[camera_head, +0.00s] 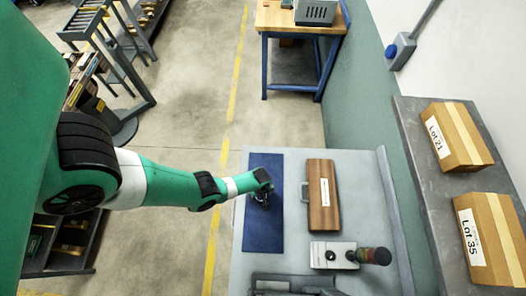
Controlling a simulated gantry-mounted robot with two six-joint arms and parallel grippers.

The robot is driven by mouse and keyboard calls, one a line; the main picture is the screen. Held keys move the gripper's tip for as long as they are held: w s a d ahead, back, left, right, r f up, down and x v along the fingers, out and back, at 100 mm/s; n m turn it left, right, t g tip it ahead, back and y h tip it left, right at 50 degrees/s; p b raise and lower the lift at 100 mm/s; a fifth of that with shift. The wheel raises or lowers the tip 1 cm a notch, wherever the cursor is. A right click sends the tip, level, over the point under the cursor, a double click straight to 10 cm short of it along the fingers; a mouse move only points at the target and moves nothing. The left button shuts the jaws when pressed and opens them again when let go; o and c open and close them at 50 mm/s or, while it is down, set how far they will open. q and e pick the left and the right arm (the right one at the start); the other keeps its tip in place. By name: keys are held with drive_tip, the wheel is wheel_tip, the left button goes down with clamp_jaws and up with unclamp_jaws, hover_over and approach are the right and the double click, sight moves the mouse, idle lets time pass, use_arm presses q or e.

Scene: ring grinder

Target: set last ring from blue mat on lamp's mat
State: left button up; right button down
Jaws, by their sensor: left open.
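The blue mat (263,232) lies on the left part of the grey worktable. My left gripper (263,198) is over the upper half of this mat, open. I cannot make out a ring on the mat; the gripper covers part of it. A small signal lamp (375,256) with dark, red and green parts lies at the right of a pale box (333,255) with round knobs. I cannot clearly see a separate mat at the lamp. My right gripper is not in view.
A brown wooden case (323,215) with a white label lies right of the blue mat on the worktable (299,170). Dark grey equipment (290,283) sits at the bottom edge. Cartons (456,135) stand on a shelf at the right.

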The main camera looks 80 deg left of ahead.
use_arm(q)
clamp_jaws()
idle(0.5)
drive_tip(key=shift+r, duration=0.1)
